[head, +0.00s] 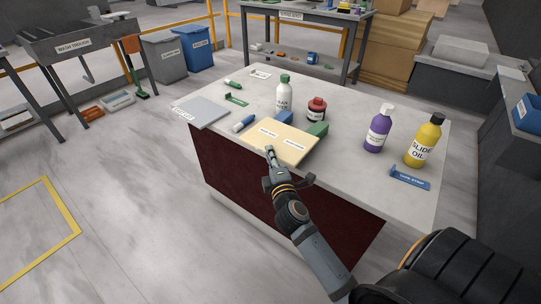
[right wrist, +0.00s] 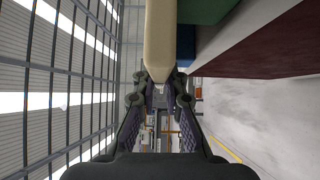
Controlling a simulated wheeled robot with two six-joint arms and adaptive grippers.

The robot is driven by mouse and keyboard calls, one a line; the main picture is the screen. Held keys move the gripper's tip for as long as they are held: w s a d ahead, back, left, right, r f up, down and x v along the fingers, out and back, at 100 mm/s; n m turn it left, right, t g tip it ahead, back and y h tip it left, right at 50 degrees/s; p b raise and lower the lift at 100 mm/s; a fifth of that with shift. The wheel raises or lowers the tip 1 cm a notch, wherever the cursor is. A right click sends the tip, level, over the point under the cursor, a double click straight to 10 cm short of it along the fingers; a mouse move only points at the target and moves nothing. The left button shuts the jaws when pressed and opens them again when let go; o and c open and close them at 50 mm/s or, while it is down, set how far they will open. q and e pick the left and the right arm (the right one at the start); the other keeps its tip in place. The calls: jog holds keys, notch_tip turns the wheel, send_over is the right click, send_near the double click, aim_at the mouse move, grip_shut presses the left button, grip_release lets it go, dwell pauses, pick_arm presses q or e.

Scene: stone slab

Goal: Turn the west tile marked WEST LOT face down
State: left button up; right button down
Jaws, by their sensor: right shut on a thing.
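A cream tile (head: 275,146) with two small labels lies near the front edge of the stone slab; I cannot read the labels surely. My right gripper (head: 269,151) is at its front edge, shut on it. In the right wrist view the tile (right wrist: 160,35) shows edge-on between the fingers (right wrist: 160,83). A green block (head: 318,130) is at its right end; in the right wrist view the green block (right wrist: 208,10) and a blue one (right wrist: 186,45) lie between tile and slab. My left gripper is not in view.
The stone slab (head: 350,165) also bears a grey tile (head: 204,110) at left, a white bottle (head: 284,98), a red-topped jar (head: 317,109), a purple bottle (head: 378,130), a yellow bottle (head: 423,142) and a blue tag (head: 409,178). Bare slab lies to the right of the cream tile.

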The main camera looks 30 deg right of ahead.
jog(key=shift+r, duration=0.1)
jog(key=c, duration=1.4)
grip_release()
jog(key=shift+o, duration=0.3)
jog(key=shift+s, duration=0.15)
jog(key=v, duration=0.7)
jog(key=shift+s+a, duration=0.1)
